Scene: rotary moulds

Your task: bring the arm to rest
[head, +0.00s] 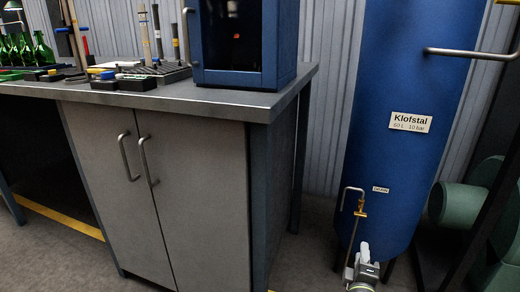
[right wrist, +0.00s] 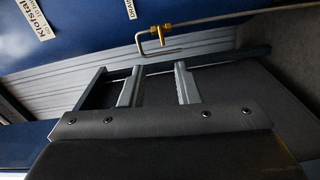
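My right gripper (head: 364,246) shows at the bottom of the head view, in front of the lower part of the blue tank. In the right wrist view its two fingers (right wrist: 159,68) stand apart with nothing between them, so it is open and empty. It touches nothing that I can see. My left gripper is in neither view.
The blue tank (head: 405,70) labelled Klofstal has a brass valve (head: 361,210) low on its side. A grey cabinet bench (head: 190,190) stands to the left, carrying a blue-framed machine (head: 240,78), tools and green bottles (head: 25,50). Floor between bench and tank is clear.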

